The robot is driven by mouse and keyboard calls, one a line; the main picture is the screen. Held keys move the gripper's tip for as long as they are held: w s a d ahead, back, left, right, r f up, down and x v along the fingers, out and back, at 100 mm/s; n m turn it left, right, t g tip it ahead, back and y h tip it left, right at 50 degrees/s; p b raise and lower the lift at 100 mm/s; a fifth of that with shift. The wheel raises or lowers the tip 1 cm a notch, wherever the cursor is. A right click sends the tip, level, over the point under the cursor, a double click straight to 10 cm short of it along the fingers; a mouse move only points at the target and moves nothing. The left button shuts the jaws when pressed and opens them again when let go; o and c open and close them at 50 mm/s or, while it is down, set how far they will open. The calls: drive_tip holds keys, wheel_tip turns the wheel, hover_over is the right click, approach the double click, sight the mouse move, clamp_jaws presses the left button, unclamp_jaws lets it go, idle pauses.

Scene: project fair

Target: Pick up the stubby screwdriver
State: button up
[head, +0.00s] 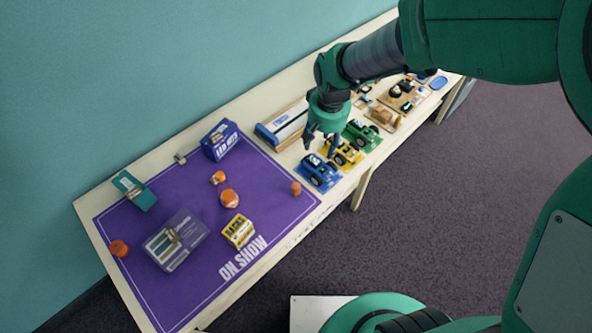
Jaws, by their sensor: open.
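I cannot pick out the stubby screwdriver for sure; the small things on the table are too small to tell. My gripper (320,148) is open and points down over the table, just above or behind the blue model car (318,173) and the yellow model car (346,153). Nothing shows between its fingers. Small orange things lie on the purple mat (200,289): one at the right (296,188), one in the middle (230,199), one behind that (218,178) and one at the left edge (119,248).
A green car (362,134) and a long blue-white box (281,125) stand near my gripper. A wall runs behind the table.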

drive_tip(key=g, duration=0.2)
hover_over(296, 185)
drive_tip(key=shift+n, duration=0.4)
wheel_tip(296, 185, down, 18)
drive_tip(key=shift+a+f, duration=0.15)
drive_tip(key=shift+f, duration=0.1)
drive_tip(key=shift+f+b, duration=0.4)
drive_tip(key=shift+f, duration=3.9)
drive_tip(key=shift+f+b, duration=0.5)
drive_tip(key=shift+f, duration=2.1)
clamp_jaws()
